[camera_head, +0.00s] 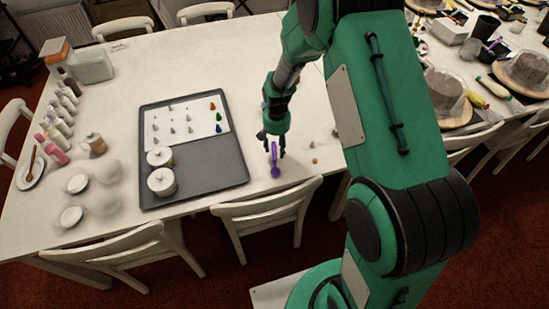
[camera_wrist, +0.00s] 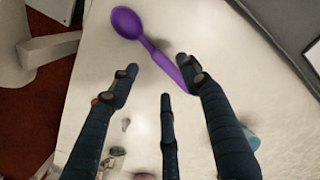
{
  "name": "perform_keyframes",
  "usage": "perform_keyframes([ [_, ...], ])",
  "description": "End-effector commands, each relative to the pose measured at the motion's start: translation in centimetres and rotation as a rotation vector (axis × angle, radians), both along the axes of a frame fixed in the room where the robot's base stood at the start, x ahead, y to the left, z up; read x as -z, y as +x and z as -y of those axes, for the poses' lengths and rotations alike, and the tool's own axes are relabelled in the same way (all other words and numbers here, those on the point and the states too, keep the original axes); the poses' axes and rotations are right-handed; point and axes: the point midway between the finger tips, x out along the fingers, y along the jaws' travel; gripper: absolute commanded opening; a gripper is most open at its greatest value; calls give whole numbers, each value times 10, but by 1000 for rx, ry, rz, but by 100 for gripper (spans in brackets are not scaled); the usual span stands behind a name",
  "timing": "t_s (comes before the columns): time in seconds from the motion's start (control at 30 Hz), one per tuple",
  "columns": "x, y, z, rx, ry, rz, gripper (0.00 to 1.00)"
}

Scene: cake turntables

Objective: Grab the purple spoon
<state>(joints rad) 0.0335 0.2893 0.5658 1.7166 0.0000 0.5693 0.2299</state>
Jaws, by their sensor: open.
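The purple spoon (camera_head: 275,168) lies on the white table near its front edge, to the right of the dark tray. In the wrist view the spoon (camera_wrist: 128,22) has its bowl at the top and its handle running down to the right. My gripper (camera_head: 272,147) is over the spoon's handle end. In the wrist view my gripper (camera_wrist: 160,90) shows three dark fingers spread apart and empty. One finger covers the end of the handle. I cannot tell whether that finger touches it.
The dark tray (camera_head: 205,185) holds a white sheet with small coloured piping tips and two white pots. A small orange piece (camera_head: 314,161) lies right of the spoon. A white chair (camera_head: 268,216) stands at the front edge. Bottles (camera_head: 55,125) line the left.

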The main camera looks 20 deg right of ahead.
Motion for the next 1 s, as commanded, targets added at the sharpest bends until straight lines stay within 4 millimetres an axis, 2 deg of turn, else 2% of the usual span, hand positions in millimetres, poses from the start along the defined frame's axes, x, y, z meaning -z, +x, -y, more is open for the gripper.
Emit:
perform_keyframes([
  [0.2, 29, -1, -3, -1, 0, -2, 47],
  [0.33, 40, -1, -2, 0, 0, 0, 47],
  [0.97, 43, -1, -2, 0, 0, 0, 47],
  [1.0, 43, -1, -2, 0, 0, 0, 41],
])
